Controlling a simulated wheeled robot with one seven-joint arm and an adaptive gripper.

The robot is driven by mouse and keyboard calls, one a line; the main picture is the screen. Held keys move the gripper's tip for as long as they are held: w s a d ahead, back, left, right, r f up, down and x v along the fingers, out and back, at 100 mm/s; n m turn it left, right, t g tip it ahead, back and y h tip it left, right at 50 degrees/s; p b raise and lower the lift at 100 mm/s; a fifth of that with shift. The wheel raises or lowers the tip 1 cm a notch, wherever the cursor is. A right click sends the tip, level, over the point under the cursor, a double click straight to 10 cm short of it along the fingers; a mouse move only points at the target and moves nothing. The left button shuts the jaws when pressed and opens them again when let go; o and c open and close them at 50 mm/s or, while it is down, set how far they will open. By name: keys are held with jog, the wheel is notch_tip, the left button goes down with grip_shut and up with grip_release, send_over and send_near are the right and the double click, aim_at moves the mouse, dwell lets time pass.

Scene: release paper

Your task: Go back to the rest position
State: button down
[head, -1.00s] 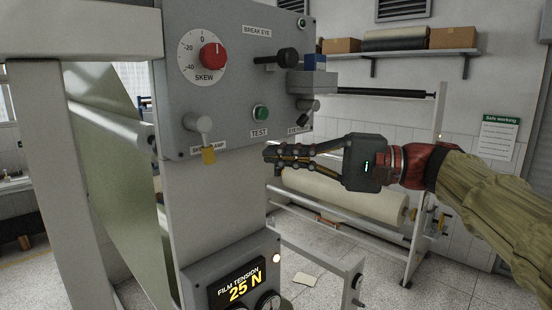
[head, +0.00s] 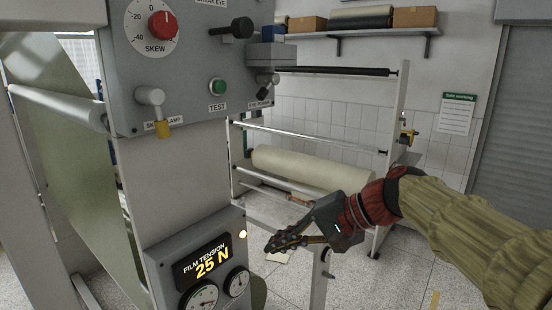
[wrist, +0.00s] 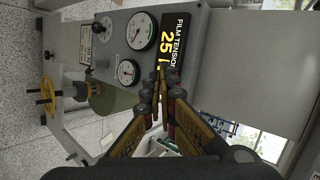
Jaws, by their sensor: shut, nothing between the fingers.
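My gripper (head: 272,246) is shut and empty in the head view, low and right of the film tension panel (head: 197,262), with its fingers pointing left. In the wrist view my gripper (wrist: 163,75) also shows its fingertips together, in front of the panel with the 25 N display (wrist: 167,42) and dials. I see no contact with the panel. My arm, in a tan sleeve, comes in from the right side of the head view.
Above is the grey control box (head: 190,60) with a red skew knob (head: 163,25) and a green test button (head: 217,86). A cream roll (head: 310,170) lies on a rack behind my gripper. A yellow handwheel (wrist: 45,96) shows in the wrist view. Open floor lies at lower right.

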jog(key=s+d+f+n+h+b, duration=0.1)
jog(key=s+d+f+h+b, duration=0.2)
jog(key=f, duration=0.8)
jog(key=s+d+f+n+t+h+b, duration=0.1)
jog(key=s+d+f+h+b, duration=0.2)
jog(key=s+d+f+b, duration=0.5)
jog(key=s+d+f+n+t+h+b, duration=0.1)
jog(key=s+d+f+h+b, duration=0.3)
jog(key=s+f, duration=0.5)
jog(key=d+f+b, duration=0.2)
jog(key=d+f, duration=0.1)
jog(key=f, duration=0.3)
jog(key=shift+s+d+f+n, duration=0.2)
jog(key=shift+s+d+n, duration=0.1)
jog(key=shift+s+n, duration=0.1)
jog(key=shift+f, duration=0.1)
jog(key=shift+w, duration=0.1)
